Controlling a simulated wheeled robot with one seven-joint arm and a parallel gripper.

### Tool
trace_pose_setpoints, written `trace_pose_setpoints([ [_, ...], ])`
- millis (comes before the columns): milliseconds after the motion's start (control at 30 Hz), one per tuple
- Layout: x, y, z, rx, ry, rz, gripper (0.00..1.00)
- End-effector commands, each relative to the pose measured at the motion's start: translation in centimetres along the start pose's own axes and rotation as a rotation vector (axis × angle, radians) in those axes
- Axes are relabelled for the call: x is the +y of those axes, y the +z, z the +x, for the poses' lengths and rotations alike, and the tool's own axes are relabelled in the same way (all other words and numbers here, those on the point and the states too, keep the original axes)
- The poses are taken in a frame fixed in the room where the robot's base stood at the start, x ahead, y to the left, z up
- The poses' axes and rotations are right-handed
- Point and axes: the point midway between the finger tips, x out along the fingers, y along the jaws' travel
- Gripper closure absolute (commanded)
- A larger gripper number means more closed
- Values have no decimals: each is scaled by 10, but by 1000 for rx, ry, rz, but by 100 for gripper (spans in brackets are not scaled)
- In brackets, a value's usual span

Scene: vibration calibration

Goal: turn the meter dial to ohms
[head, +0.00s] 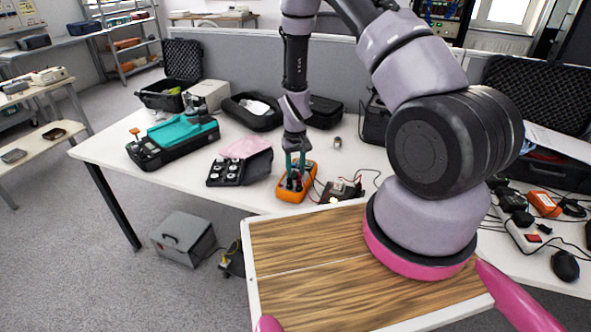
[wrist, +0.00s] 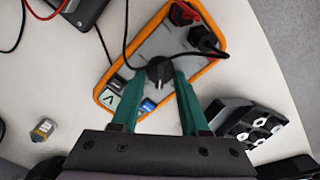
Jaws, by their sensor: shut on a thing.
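The orange-edged multimeter (head: 284,192) lies on the white table below my gripper; it also shows in the wrist view (wrist: 172,21). Its round black dial (wrist: 159,71) sits in the middle of its grey face, with a light pointer mark on it. My gripper (wrist: 158,78) has its two green fingers on either side of the dial, shut on it. In the head view my gripper (head: 297,160) reaches down over the meter and hides part of its face. A red plug and a black plug (wrist: 205,38) sit at the meter's far end. The dial's markings are too small to read.
A black tray with several white round pieces (head: 225,171) stands close to the meter's left in the head view. A small metal cylinder (head: 337,142) and a dark device with leads (head: 343,188) are nearby. Black cables cross the table and the meter.

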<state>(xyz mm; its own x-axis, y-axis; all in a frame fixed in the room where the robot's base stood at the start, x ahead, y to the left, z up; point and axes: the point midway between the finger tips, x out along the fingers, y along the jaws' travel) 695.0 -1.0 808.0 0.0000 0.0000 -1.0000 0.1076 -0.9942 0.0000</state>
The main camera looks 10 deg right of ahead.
Motion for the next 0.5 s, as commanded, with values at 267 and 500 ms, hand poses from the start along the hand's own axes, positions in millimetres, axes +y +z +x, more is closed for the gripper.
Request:
trace_pose_setpoints([
  [267, 0, 0, 0, 0, 0, -1, 26],
  [500, 0, 0, -3, 1, 0, -1, 26],
])
